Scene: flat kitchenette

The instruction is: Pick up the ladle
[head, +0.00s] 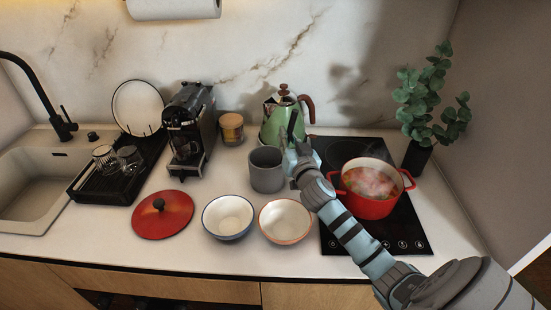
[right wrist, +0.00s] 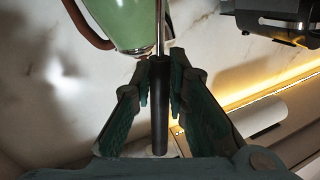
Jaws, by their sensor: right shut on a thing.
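The ladle shows in the head view as a black handle (head: 292,123) standing up from my right gripper (head: 294,143). In the right wrist view its black handle (right wrist: 159,120) lies between the two fingers (right wrist: 160,95), with a thin metal shaft running up beyond it. My right gripper is shut on the handle, in front of the green kettle and just right of the grey crock (head: 266,174). The ladle's bowl is not visible in either view. My left gripper is not in view.
The green kettle (head: 276,121) stands close behind my right gripper. A red pot (head: 368,208) of soup sits on the black hob (head: 335,240). Two bowls (head: 228,232) and a red lid (head: 162,224) lie in front. A coffee machine (head: 187,140) and dish rack (head: 92,194) stand left.

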